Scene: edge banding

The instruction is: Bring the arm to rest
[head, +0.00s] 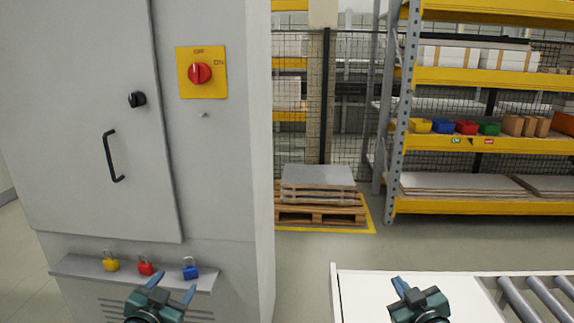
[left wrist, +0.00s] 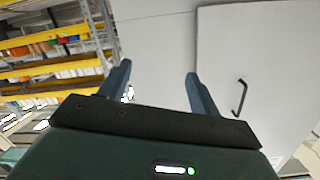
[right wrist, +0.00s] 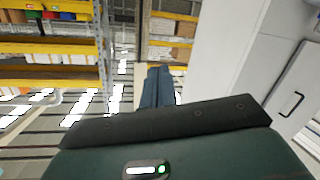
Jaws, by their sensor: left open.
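My left gripper (head: 172,285) is at the bottom of the head view, in front of the grey cabinet's lower part. In the left wrist view its two blue fingers (left wrist: 158,80) stand wide apart with nothing between them. My right gripper (head: 400,285) is at the bottom right of the head view, over the white table (head: 365,297). In the right wrist view its fingers (right wrist: 158,75) lie close together, with nothing visible held. Both grippers are apart from the things around them, as far as I can see.
The grey cabinet (head: 85,130) carries a red rotary switch (head: 199,73) and a black handle (head: 113,157). A ledge holds yellow (head: 111,264), red (head: 145,268) and blue (head: 190,272) padlocks. Rollers (head: 540,298) are at right. A pallet (head: 320,214) and shelving (head: 480,206) stand behind.

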